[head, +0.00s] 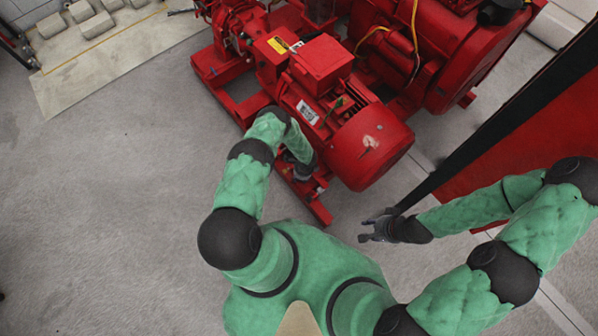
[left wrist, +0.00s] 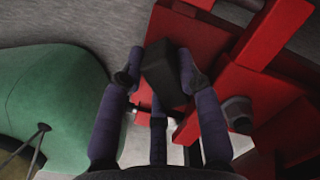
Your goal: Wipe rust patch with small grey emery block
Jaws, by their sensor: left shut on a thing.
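A small dark grey block (left wrist: 166,78), which looks like the emery block, sits between the fingers of my left gripper (left wrist: 161,80) in the left wrist view. The gripper is shut on it. In the head view my left gripper (head: 303,172) is low beside the red motor (head: 345,130), over the red base frame, and the block cannot be made out there. A small pale brownish patch (head: 370,142) shows on the motor's rounded end; I cannot tell if it is the rust patch. My right gripper (head: 374,230) is open and empty, right of the frame's near end.
The red base frame (head: 312,205) also shows in the left wrist view (left wrist: 225,60), close around the fingers. A larger red engine (head: 450,60) stands behind the motor. A black-edged red panel (head: 520,130) is at right. The grey floor (head: 110,200) at left is clear.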

